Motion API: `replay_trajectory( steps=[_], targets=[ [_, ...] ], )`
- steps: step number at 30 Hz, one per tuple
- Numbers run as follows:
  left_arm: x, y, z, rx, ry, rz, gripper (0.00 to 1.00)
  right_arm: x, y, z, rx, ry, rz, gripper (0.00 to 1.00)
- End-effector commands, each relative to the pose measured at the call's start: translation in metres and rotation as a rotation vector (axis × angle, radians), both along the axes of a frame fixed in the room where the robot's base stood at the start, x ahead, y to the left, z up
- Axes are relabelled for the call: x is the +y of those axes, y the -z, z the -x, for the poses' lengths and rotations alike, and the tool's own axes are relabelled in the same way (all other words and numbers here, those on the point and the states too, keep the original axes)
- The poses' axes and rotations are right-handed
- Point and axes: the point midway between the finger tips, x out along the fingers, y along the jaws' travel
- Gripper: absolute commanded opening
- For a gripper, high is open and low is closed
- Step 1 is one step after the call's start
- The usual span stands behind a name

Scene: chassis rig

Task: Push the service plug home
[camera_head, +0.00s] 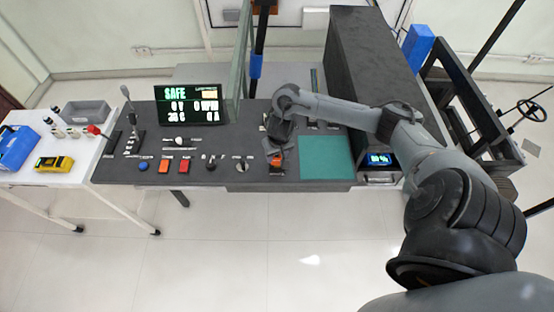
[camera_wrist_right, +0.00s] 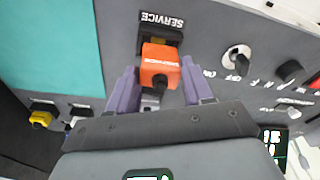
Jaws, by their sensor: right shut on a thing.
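The orange service plug (camera_wrist_right: 160,62) sits between the two purple fingers of my right gripper (camera_wrist_right: 159,82), which is shut on it. The plug's far end meets a dark socket (camera_wrist_right: 161,38) with a yellowish edge, beside the SERVICE label (camera_wrist_right: 162,20). I cannot tell how deep the plug sits. In the head view the plug (camera_head: 277,161) shows as a small orange patch at the console's front edge, with my right gripper (camera_head: 277,151) over it from behind. My left gripper is not in view.
The dark console (camera_head: 225,170) carries knobs, levers, red and orange buttons, and a screen (camera_head: 188,104) reading SAFE. A teal mat (camera_head: 327,158) lies right of the plug. A large dark box (camera_head: 370,60) stands behind. A white side table (camera_head: 60,180) is at left.

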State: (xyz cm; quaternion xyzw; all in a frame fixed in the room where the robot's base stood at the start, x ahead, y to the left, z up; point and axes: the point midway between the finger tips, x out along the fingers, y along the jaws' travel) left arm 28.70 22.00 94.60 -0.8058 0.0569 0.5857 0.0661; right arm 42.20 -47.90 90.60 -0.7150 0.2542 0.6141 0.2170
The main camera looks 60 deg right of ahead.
Motion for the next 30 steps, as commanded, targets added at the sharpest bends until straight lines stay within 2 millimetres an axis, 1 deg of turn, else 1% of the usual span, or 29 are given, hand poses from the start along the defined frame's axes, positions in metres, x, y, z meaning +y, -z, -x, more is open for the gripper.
replay_trajectory(
  steps=[1, 5, 18, 19, 21, 24, 30],
  targets=[
    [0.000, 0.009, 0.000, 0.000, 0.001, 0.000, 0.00, 0.001, 0.013, 0.001, 0.002, 0.002, -0.002, 0.20],
    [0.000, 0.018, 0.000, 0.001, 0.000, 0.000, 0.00, 0.000, 0.028, 0.001, 0.002, 0.002, -0.002, 0.20],
    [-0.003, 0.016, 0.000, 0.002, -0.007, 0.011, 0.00, 0.000, 0.030, 0.001, 0.001, 0.001, -0.001, 0.20],
    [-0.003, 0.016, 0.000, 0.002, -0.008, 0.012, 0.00, 0.000, 0.031, 0.000, 0.001, 0.001, -0.001, 0.52],
    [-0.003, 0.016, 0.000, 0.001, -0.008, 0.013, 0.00, 0.000, 0.031, 0.000, 0.001, 0.001, -0.001, 0.63],
    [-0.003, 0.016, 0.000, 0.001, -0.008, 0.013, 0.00, 0.000, 0.031, 0.000, 0.001, 0.001, -0.001, 0.76],
    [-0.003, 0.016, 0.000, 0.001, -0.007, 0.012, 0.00, 0.000, 0.031, 0.000, 0.001, 0.001, -0.001, 0.76]
  ],
)
